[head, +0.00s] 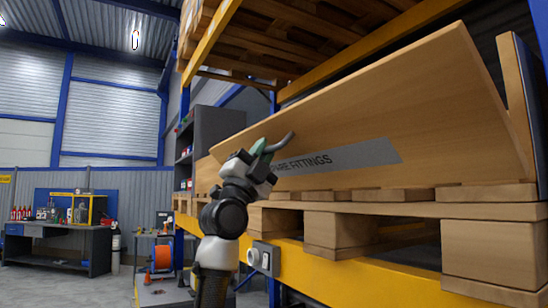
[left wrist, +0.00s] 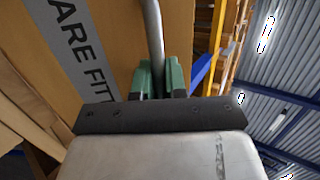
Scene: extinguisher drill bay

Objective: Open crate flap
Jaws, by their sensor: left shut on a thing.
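The crate flap (head: 350,110) is a long tan wooden panel with a grey strip lettered "PARE FITTINGS". It leans outward at a tilt on the front of the crate, on a pallet on the rack shelf. A grey curved handle (head: 281,144) stands out from the flap. My left gripper (head: 262,148), with green fingers, is shut on this handle. In the left wrist view the handle (left wrist: 154,40) runs up from between the green fingers (left wrist: 158,80), beside the lettered strip (left wrist: 75,45). My right gripper is in neither view.
A yellow rack beam (head: 360,283) runs below the pallet (head: 340,228), and another shelf with pallets hangs overhead. A workbench (head: 58,243) and an orange reel (head: 163,257) stand at the left. Some floor between bench and rack looks clear.

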